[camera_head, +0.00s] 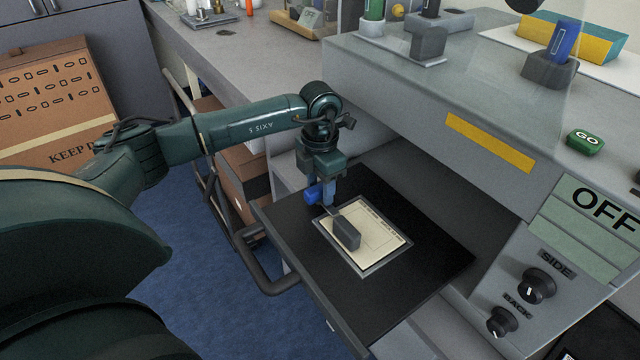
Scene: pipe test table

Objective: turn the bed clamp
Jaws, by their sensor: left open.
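The black bed (430,262) extends from the front of the grey machine and carries a framed cream sheet (378,252). A dark grey block with a thin stem, which looks like the bed clamp (346,234), stands on the sheet's left part. My left gripper (324,199) points down over the bed's far left part, just behind the clamp. It is open. A blue piece shows at its fingers; I cannot tell whether it belongs to the gripper or the clamp. The fingertips partly hide the clamp's stem, and contact is unclear. My right gripper is not in view.
The machine's overhanging housing (470,90) rises behind and right of the bed. Its front has a yellow strip (490,142), an OFF panel (590,215) and knobs (537,286). Cardboard boxes (240,180) and a bent rail (275,288) stand left of the bed.

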